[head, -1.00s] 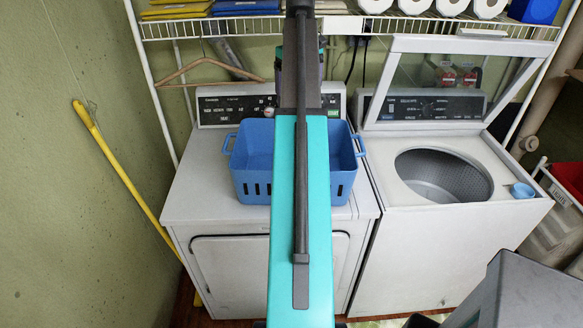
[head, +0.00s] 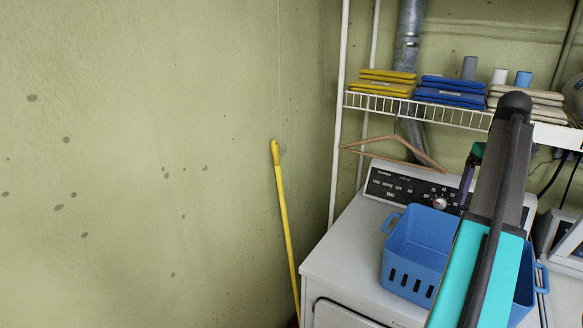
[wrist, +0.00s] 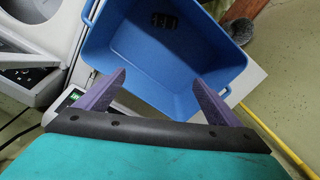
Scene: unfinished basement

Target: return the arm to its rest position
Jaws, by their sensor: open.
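My gripper (wrist: 160,90) shows in the wrist view with its two purple fingers spread apart and nothing between them. It is over the near side of a blue basket (wrist: 120,35), whose inside looks empty except for dark slots in its wall. In the head view my teal and grey arm reaches up from the lower right, in front of the blue basket (head: 412,255). The basket stands on top of the white dryer (head: 345,255). In the head view the fingers are mostly hidden behind the arm.
A wire shelf (head: 440,108) above the dryer holds folded yellow, blue and beige cloths. A wooden hanger (head: 395,150) hangs below it. A yellow pole (head: 284,215) leans on the green wall at the left. The washer (head: 568,240) stands at the right edge.

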